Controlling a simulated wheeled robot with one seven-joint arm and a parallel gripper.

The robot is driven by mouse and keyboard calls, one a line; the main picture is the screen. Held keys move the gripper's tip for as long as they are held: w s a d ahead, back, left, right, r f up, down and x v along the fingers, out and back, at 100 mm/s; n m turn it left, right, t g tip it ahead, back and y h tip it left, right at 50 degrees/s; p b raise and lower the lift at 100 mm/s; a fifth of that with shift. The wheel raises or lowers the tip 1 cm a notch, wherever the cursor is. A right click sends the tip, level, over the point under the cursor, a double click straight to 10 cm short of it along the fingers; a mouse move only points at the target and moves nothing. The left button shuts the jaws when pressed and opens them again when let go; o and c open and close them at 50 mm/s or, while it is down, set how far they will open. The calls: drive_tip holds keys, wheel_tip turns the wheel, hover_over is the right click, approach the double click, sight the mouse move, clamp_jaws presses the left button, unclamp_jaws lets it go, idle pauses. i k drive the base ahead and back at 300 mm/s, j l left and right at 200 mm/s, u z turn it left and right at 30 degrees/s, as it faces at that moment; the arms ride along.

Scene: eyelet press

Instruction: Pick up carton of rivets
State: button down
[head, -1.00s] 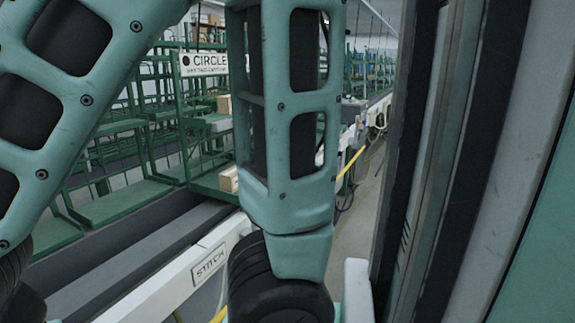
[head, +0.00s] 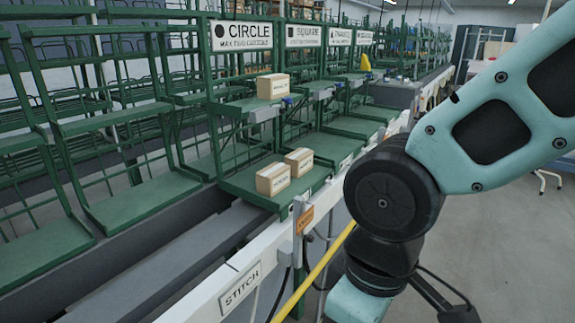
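Three small tan cartons stand on a green rack below the CIRCLE sign (head: 241,35). One carton (head: 272,87) is on the upper shelf. The other two, a nearer carton (head: 272,180) and a farther carton (head: 299,161), stand close together on the lower shelf. Their labels are too small to read, so I cannot tell which holds rivets. My arm crosses the right side of the head view, apart from the cartons. My gripper is not clearly in view.
A white rail with a STITCH plate (head: 240,287) runs along the rack's front. An orange tag (head: 304,219) and a yellow hose (head: 322,268) are by it. Empty green shelves (head: 145,205) stand at left. More bays, marked SQUARE (head: 303,35) and beyond, recede. Open floor shows at right.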

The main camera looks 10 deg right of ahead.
sight(301, 161)
drive_tip(key=i+l+z, duration=0.1)
drive_tip(key=i+l+u, duration=0.15)
drive_tip(key=i+l, duration=0.15)
drive_tip(key=i+l+u, duration=0.25)
drive_tip(key=i+l, duration=0.3)
drive_tip(key=i+l+u, duration=0.15)
drive_tip(key=l, duration=0.35)
drive_tip(key=i+l+u, duration=0.15)
drive_tip(key=i+l, duration=0.15)
drive_tip(key=i+l+u, duration=0.15)
drive_tip(key=l, duration=0.35)
drive_tip(key=i+l+u, duration=0.1)
drive_tip(key=i+l, duration=0.15)
drive_tip(key=l, duration=0.2)
drive_tip(key=i+l+u, duration=0.15)
drive_tip(key=l, duration=0.3)
drive_tip(key=i, duration=0.35)
